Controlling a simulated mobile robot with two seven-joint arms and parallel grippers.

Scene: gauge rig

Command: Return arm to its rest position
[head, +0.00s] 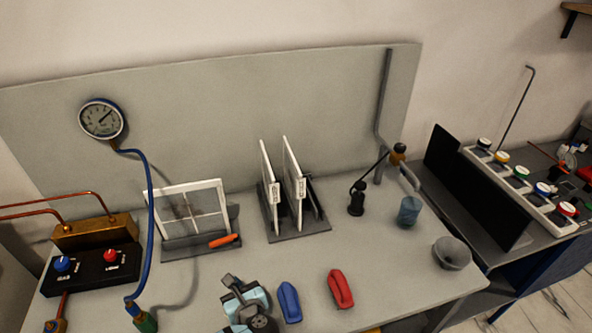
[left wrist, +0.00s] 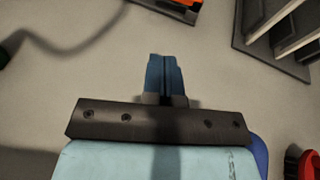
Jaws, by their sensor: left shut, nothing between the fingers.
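My left gripper (head: 230,281) is over the front middle of the grey bench (head: 400,285), left of a blue handle-shaped piece (head: 289,303). In the left wrist view its two blue fingertips (left wrist: 165,72) are pressed together with nothing between them, and they point over bare bench top. My right arm and gripper are not in view.
A red piece (head: 340,289) lies right of the blue one. Behind stand a window-like frame (head: 192,212) with an orange handle (head: 223,241) and a rack with white panels (head: 296,185). A gauge (head: 101,119) hangs left on a blue hose (head: 152,215).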

